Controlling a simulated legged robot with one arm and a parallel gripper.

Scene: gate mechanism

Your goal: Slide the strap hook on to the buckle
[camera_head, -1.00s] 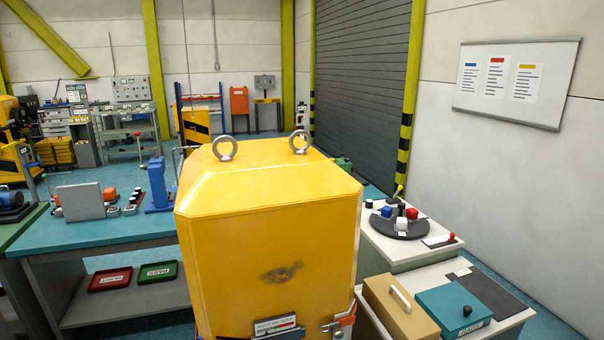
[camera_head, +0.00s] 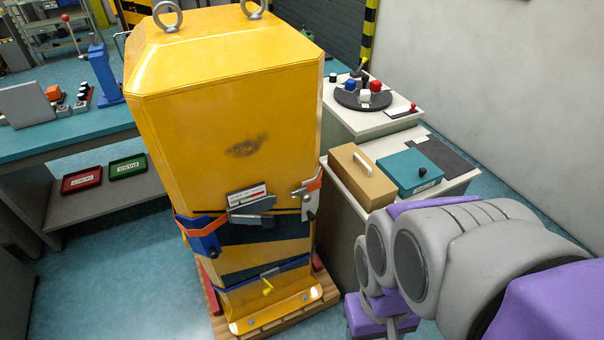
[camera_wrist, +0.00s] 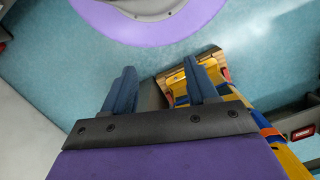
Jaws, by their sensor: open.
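A tall yellow box (camera_head: 230,110) with two lifting rings stands on a wooden pallet in the head view. An orange strap with a blue block (camera_head: 205,240) is on its lower left front. A grey labelled bracket (camera_head: 250,202) sits at the front middle. A grey metal piece with an orange end (camera_head: 309,195) is at the right corner. I cannot tell for sure which piece is the hook and which the buckle. My gripper (camera_wrist: 160,68) is open and empty in the wrist view, its two blue fingers apart above the floor, with the box's lower part beyond its right finger.
My arm fills the lower right of the head view. Beside the box on the right is a bench with a tan case (camera_head: 361,178) and a teal box (camera_head: 409,172). A blue-topped table (camera_head: 80,132) is at the left. The floor at front left is clear.

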